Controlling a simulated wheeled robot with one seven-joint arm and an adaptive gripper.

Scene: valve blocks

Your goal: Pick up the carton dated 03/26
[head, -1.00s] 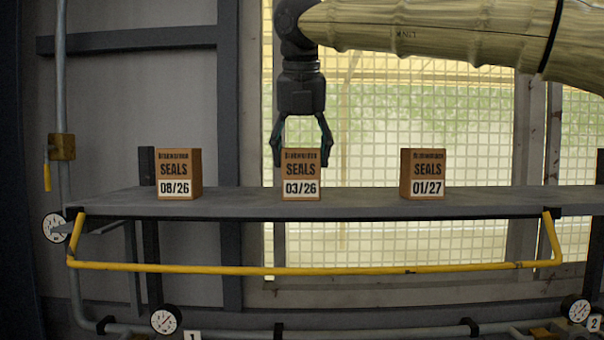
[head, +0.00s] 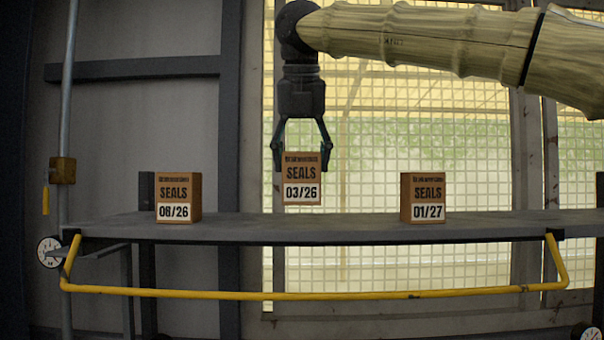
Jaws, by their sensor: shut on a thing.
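The carton dated 03/26 (head: 302,180) is a brown box with "SEALS" and a white date label facing the camera. My gripper (head: 301,160) points down and is shut on the upper part of this carton, one finger on each side. The carton is upright and appears raised above the grey shelf (head: 330,229). The carton dated 08/26 (head: 178,197) stands on the shelf to the left. The carton dated 01/27 (head: 423,197) stands on the shelf to the right.
A yellow rail (head: 310,295) runs along the shelf's front, below its edge. A wire mesh window (head: 400,130) is behind. A brass valve block on a pipe (head: 62,170) and a gauge (head: 49,252) are at the left. The shelf is clear between the outer cartons.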

